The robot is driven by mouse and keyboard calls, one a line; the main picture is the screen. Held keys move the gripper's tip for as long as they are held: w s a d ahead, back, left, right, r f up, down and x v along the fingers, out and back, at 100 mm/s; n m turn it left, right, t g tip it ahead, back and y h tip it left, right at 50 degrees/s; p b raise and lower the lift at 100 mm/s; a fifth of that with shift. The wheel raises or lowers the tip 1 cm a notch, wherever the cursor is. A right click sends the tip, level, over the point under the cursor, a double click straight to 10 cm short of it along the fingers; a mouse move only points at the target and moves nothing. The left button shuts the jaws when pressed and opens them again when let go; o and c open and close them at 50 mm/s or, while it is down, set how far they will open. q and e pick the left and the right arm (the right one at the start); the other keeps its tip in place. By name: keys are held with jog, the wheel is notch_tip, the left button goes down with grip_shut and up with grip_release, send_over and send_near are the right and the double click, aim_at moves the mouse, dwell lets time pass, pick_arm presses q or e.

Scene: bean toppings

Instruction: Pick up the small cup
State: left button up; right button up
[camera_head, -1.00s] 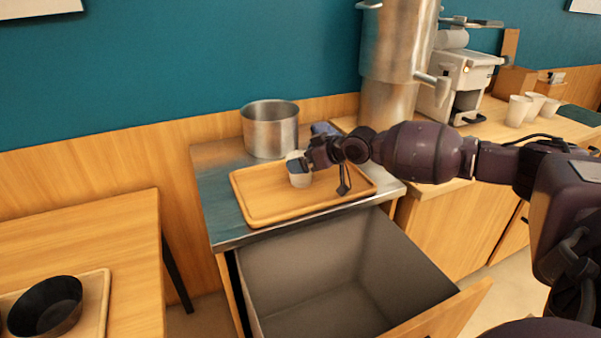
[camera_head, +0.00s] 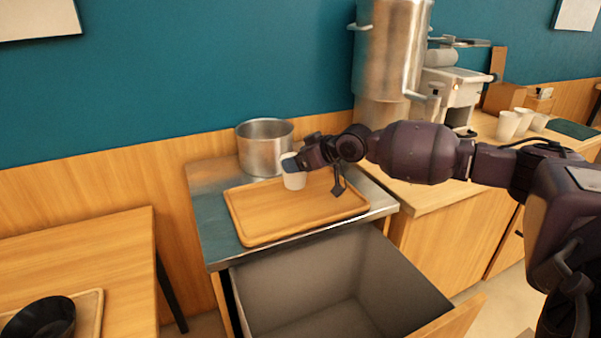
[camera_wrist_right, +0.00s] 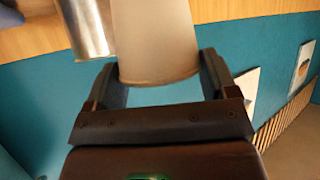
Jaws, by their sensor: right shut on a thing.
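The small cup (camera_head: 293,180) is white and upright at the back edge of the wooden tray (camera_head: 262,228) in the head view. It appears held a little above the tray. My right gripper (camera_head: 293,163) is shut on it, reaching in from the right. In the right wrist view the cup (camera_wrist_right: 155,40) sits between the two fingers of the gripper (camera_wrist_right: 158,78), one on each side. The cup's inside is hidden. My left gripper is not in view.
A steel pot (camera_head: 264,150) stands just behind the cup. An open drawer (camera_head: 300,290) lies below the metal counter (camera_head: 205,190). A tall steel dispenser (camera_head: 390,50), a white machine (camera_head: 455,95) and several paper cups (camera_head: 508,126) stand to the right. A black bowl (camera_head: 40,320) is at lower left.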

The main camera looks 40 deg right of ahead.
notch_tip(320, 180, up, 15)
jog(key=p, duration=0.1)
jog(key=shift+p, duration=0.4)
